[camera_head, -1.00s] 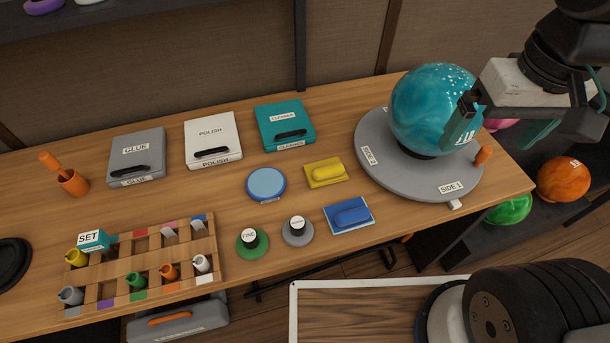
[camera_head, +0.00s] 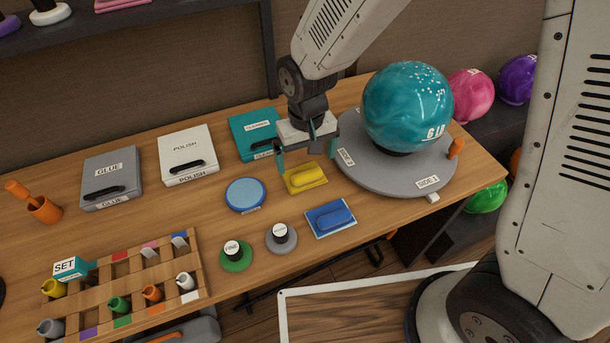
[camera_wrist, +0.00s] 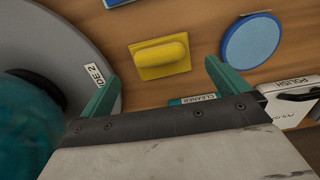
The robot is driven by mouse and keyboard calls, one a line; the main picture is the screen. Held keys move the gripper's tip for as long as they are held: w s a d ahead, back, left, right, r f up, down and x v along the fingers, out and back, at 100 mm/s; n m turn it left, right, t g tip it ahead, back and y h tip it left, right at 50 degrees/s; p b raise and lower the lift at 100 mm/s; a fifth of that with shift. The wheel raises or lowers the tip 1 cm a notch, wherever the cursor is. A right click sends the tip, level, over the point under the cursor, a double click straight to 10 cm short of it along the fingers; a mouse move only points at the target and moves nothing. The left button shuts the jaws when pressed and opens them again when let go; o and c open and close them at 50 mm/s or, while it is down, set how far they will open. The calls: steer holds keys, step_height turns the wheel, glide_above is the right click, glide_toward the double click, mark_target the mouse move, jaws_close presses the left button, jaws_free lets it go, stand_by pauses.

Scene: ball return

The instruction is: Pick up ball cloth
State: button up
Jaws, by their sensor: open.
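No item carries a readable label saying ball cloth, so I cannot tell which one it is. A yellow pad (camera_head: 306,178) with a raised grip lies flat on the table. My gripper (camera_head: 307,160) is open and empty above and just behind this pad. In the wrist view the yellow pad (camera_wrist: 161,56) sits between and beyond the two teal fingertips (camera_wrist: 162,76), touching neither. A blue pad (camera_head: 331,217) of similar shape lies in front of it. A round blue disc (camera_head: 245,195) lies to its left. The teal ball (camera_head: 407,105) rests on the grey turntable (camera_head: 385,180).
The teal cleaner case (camera_head: 245,135) stands close behind my gripper, partly hidden. The polish case (camera_head: 188,155) and glue case (camera_head: 112,178) stand further left. A bottle rack (camera_head: 120,285) is at front left. The turntable edge is close to my gripper's right.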

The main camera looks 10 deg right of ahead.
mark_target(305, 170)
steer(key=f, duration=0.6)
steer(key=shift+w+f, duration=0.2)
steer(key=shift+w, duration=0.15)
steer(key=c, duration=0.7)
